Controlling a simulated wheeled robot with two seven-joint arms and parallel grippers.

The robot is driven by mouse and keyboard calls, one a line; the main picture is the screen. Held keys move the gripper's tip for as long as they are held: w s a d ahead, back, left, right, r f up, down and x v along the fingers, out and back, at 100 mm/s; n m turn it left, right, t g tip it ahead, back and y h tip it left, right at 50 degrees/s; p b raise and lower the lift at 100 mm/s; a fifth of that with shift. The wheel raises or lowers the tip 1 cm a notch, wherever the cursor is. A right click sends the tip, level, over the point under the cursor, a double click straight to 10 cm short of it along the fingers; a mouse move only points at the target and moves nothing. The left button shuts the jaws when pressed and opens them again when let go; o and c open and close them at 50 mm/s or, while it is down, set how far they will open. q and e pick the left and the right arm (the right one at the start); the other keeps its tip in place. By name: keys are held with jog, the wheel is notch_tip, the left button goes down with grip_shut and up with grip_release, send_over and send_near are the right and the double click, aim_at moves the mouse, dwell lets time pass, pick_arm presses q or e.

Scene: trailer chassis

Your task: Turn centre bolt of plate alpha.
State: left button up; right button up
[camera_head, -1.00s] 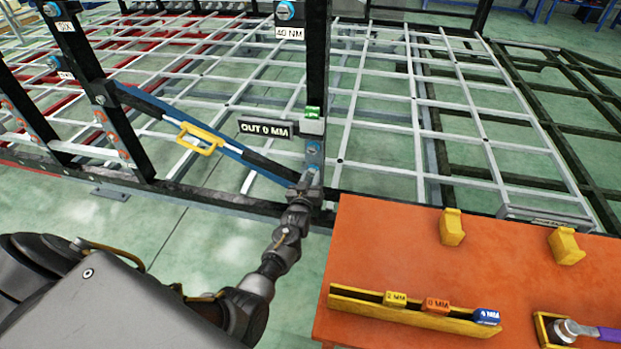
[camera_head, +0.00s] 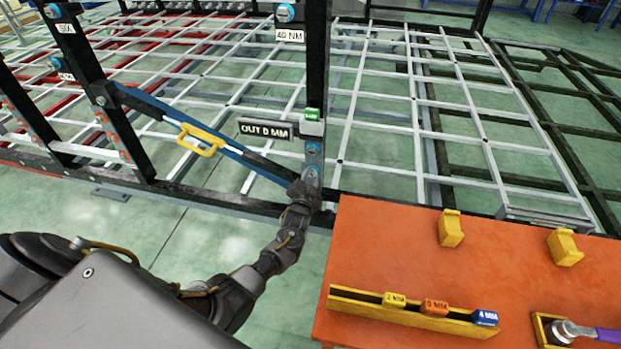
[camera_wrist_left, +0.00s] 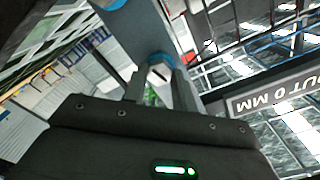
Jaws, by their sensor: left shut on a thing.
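A blue-grey plate (camera_head: 314,160) is on the black upright post, with a blue-ringed bolt (camera_head: 311,149) on its upper part. My left gripper (camera_head: 309,184) is at the plate's lower part. In the left wrist view, the fingers of my left gripper (camera_wrist_left: 160,88) are shut on a grey bolt head (camera_wrist_left: 160,73) with a dark line across it and a blue ring (camera_wrist_left: 161,59) behind it. The plate also shows there (camera_wrist_left: 136,32). I cannot tell for certain that this is the centre bolt. My right gripper is out of view.
A sign (camera_head: 266,129) reading "OUT 0 MM" sits left of the post, below a "40 NM" label (camera_head: 290,36). A blue brace with a yellow handle (camera_head: 201,140) slopes down to the post. An orange table (camera_head: 380,250) with shims and a tool stands at right.

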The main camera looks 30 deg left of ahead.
pick_arm(q)
jog(key=m, duration=0.4)
jog(key=shift+s+f+m+p, duration=0.2)
jog(key=shift+f+m+p, duration=0.05)
jog(key=shift+m+p, duration=0.1)
jog(key=m, duration=0.3)
jog(key=shift+m+p, duration=0.3)
jog(key=shift+m, duration=0.05)
jog(key=shift+c, duration=0.2)
jog(key=m+p, duration=0.1)
jog(key=m, duration=0.3)
jog(key=m+p, duration=0.1)
jog(key=m, duration=0.4)
jog(key=shift+d, duration=0.1)
jog(key=m, duration=0.4)
jog(key=shift+m+p, duration=0.3)
jog(key=shift+p, duration=0.05)
jog(key=m, duration=0.3)
jog(key=shift+m+p, duration=0.3)
jog(key=m, duration=0.3)
jog(key=shift+m, duration=0.3)
jog(key=shift+m+p, duration=0.3)
jog(key=shift+m, duration=1.7)
